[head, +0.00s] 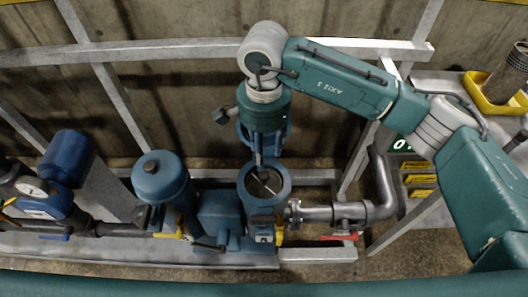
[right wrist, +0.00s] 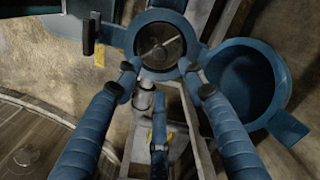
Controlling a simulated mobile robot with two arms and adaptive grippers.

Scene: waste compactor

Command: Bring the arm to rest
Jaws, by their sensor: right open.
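My right arm (head: 345,82) comes in from the right in the head view, bent over, with its wrist pointing down. My right gripper (head: 258,160) hangs just above the round blue housing (head: 283,199), whose top is open. In the head view the lid is partly hidden behind my wrist. My left gripper is not in view.
A domed blue canister (head: 160,177) and a blue cylinder with a gauge (head: 66,157) stand to the left. A metal pipe (head: 333,213) with a red valve handle (head: 340,238) runs right. A grey frame rail (head: 180,50) crosses behind my wrist. A yellow tray (head: 484,100) sits at far right.

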